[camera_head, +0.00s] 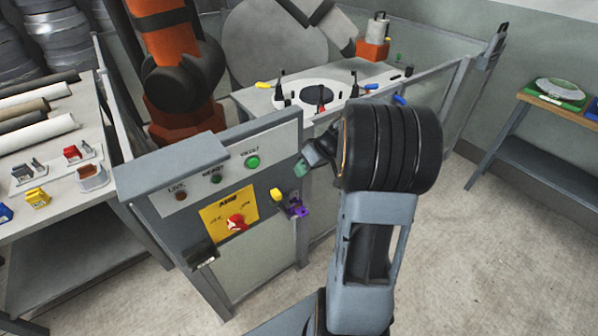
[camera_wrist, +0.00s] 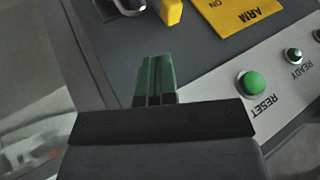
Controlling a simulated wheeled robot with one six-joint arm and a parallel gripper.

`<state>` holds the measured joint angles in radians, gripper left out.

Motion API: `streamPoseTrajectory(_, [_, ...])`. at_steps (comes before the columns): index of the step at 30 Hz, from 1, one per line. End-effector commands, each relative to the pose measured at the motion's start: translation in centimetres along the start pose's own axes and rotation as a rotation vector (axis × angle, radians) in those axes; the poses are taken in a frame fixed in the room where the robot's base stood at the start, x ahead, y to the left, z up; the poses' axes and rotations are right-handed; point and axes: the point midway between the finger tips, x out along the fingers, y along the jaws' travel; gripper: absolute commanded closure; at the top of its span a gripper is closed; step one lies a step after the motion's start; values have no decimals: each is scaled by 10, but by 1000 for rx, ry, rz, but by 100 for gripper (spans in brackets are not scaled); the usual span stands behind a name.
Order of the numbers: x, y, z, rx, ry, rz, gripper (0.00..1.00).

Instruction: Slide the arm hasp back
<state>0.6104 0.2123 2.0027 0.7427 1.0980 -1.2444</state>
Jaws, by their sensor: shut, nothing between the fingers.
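The grey control panel (camera_head: 180,165) carries a yellow ARM plate (camera_head: 215,218) with a red rotary switch (camera_head: 237,222). Right of the plate is a yellow piece (camera_head: 276,195), with a purple piece (camera_head: 299,209) beside it. The wrist view shows the yellow piece (camera_wrist: 172,12), a shiny metal loop (camera_wrist: 128,6) and the ARM plate (camera_wrist: 243,14) at the top edge. I cannot tell for certain which part is the hasp. My gripper (camera_head: 302,168) is shut and empty at the panel's right edge. Its green fingers (camera_wrist: 155,78) appear apart from these parts.
A green RESET button (camera_wrist: 252,84) and a READY lamp (camera_wrist: 293,56) are near my fingers. A dark block (camera_head: 202,256) projects from the panel's lower left. Behind stands a fenced table (camera_head: 250,98). A bench (camera_head: 30,160) is left; floor is free at right.

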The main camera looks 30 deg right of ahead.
Motion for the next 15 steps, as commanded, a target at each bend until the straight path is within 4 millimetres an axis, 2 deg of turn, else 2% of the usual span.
streamPoseTrajectory(9, [51,0,0,0,-4,-2,100])
streamPoseTrajectory(15, [71,0,0,0,-2,-1,100])
